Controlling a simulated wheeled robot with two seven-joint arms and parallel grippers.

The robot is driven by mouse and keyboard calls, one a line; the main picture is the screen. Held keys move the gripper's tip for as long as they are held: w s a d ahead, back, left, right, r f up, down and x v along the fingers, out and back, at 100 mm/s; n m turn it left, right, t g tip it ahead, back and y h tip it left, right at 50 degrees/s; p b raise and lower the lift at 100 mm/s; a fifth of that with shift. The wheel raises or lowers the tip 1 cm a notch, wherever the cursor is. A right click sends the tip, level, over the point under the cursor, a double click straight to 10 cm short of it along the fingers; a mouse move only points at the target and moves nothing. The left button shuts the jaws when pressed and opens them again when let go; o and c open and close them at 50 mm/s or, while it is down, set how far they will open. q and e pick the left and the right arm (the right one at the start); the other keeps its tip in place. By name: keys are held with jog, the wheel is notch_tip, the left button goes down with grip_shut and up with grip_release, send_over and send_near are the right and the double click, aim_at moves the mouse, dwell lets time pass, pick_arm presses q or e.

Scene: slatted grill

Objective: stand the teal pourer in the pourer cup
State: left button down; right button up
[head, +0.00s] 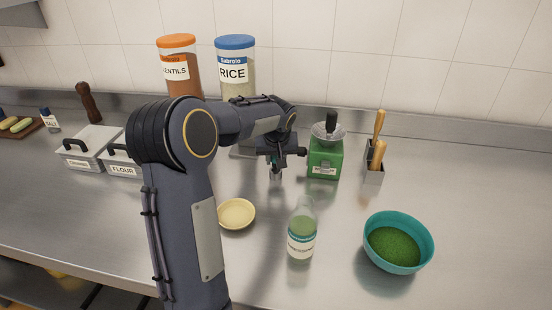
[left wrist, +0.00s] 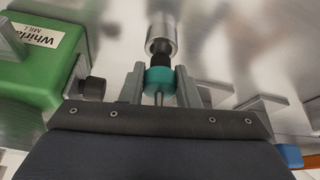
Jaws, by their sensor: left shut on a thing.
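The teal pourer (left wrist: 160,76) is between the fingers of my left gripper (left wrist: 160,84), which is shut on it. Its thin metal spout points back toward the wrist, and its black stopper end points away, at the mouth of a small metal cup (left wrist: 162,28). I cannot tell how far the stopper is inside the cup. In the head view my left gripper (head: 276,158) is low over the counter, left of the green mill, with the cup (head: 276,174) just below it. The pourer is mostly hidden there. My right gripper is not in view.
The green mill (head: 324,160) stands close right of the gripper. A utensil holder (head: 373,175), a glass bottle (head: 302,238), a cream dish (head: 237,213) and a teal bowl (head: 418,262) stand around. Rice (head: 234,74) and lentils (head: 178,74) jars are behind. The right counter is clear.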

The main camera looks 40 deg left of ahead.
pick_arm(q)
jog(key=shift+f, duration=0.15)
jog(key=shift+f+b, duration=0.35)
jog(key=shift+b, duration=0.1)
jog(key=shift+f+b, duration=0.4)
jog(key=shift+f, duration=0.1)
jog(key=shift+r, duration=0.2)
jog(key=shift+r+p, duration=0.6)
jog(key=shift+r, duration=0.05)
dwell(1.3)
jog(key=shift+d+f+b, duration=0.1)
jog(key=shift+f+b, duration=0.8)
jog(key=shift+b, duration=0.05)
